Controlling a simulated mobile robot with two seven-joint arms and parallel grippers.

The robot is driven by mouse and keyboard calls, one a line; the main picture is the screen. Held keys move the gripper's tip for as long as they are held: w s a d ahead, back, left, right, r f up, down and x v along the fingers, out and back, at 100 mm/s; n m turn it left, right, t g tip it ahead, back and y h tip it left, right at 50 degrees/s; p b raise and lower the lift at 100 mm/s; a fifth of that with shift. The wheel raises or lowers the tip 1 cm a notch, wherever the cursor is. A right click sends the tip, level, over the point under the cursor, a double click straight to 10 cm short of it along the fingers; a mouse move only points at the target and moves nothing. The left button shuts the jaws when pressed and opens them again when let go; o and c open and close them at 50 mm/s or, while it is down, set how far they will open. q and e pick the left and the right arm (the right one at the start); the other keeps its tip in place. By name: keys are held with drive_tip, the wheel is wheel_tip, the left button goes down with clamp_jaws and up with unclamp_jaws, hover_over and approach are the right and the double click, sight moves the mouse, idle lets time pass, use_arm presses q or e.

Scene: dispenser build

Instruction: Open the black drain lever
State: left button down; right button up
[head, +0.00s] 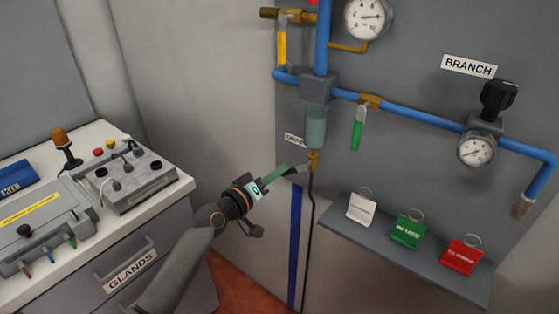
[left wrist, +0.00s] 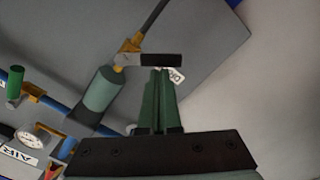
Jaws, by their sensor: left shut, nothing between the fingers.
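The black drain lever (left wrist: 162,60) shows in the left wrist view. It sticks out sideways from the brass drain valve (left wrist: 128,46) below the green-grey filter bowl (left wrist: 103,88). In the head view the brass drain valve (head: 314,160) sits under the bowl (head: 316,127), and the lever is mostly hidden by my fingertips. My left gripper (head: 286,169) is shut and empty. Its green fingertips (left wrist: 160,72) are right at the lever's handle; I cannot tell whether they touch. My right gripper is not in view.
A dark hose (head: 311,220) hangs from the drain. A green-handled valve (head: 357,130) is on the blue pipe to the right. A shelf (head: 345,226) with white, green and red tags stands out below. A bench with a control box (head: 150,187) is at left.

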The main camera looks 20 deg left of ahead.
use_arm(q)
drive_tip(key=shift+s+d+f+n, duration=0.15)
drive_tip(key=shift+d+f+n, duration=0.35)
drive_tip(key=shift+n, duration=1.05)
drive_tip(key=shift+s+d+f+n, duration=0.2)
drive_tip(key=shift+d+f+n, duration=0.35)
drive_tip(key=shift+n, duration=1.05)
drive_tip(key=shift+s+d+f+n, duration=0.15)
drive_tip(key=shift+d+f+n, duration=0.35)
drive_tip(key=shift+n, duration=1.05)
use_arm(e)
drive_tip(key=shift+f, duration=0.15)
use_arm(q)
drive_tip(key=shift+a+f, duration=0.1)
drive_tip(key=shift+a, duration=0.1)
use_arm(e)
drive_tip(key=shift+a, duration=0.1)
